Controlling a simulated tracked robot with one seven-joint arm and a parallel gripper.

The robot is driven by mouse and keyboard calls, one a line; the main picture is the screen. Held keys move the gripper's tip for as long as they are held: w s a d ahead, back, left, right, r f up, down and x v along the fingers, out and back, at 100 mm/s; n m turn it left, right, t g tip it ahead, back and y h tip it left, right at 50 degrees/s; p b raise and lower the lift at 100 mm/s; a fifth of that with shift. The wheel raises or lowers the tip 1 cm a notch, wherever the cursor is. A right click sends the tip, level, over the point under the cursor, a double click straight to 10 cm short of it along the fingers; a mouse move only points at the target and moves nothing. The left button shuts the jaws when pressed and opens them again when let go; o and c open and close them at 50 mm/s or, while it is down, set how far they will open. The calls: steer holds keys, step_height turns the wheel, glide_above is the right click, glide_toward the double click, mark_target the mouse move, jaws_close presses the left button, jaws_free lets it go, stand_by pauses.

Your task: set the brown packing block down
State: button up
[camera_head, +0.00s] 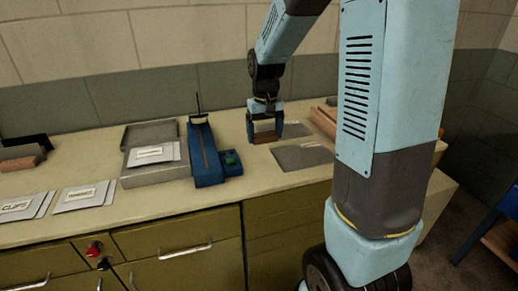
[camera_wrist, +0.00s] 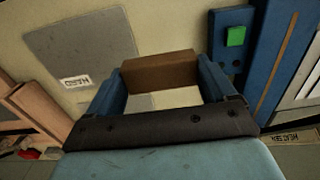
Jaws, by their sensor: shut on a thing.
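The brown packing block (camera_head: 264,138) is between the two blue fingers of my gripper (camera_head: 265,130), low over the back of the counter. In the wrist view the brown block (camera_wrist: 160,72) spans the gap between the fingertips, and my gripper is shut on its ends. A grey plate shows partly behind and below the block. Whether the block's underside touches the counter or plate is hard to tell.
A blue device with a green button (camera_head: 231,158) stands just left of my gripper. A grey plate (camera_head: 301,156) lies to the right in front. Brown blocks or trays (camera_head: 326,113) lie farther right. A grey box (camera_head: 151,172) and labelled cards (camera_head: 90,195) fill the left.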

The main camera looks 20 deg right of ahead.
glide_above(256, 157)
step_height(256, 157, down, 6)
steer(key=shift+s+r, duration=0.15)
steer(key=shift+r, duration=0.1)
steer(key=shift+f, duration=0.35)
step_height(256, 157, down, 3)
steer(key=shift+r, duration=0.2)
steer(key=o, duration=0.9)
steer(key=shift+f, duration=0.1)
steer(key=shift+c, duration=0.2)
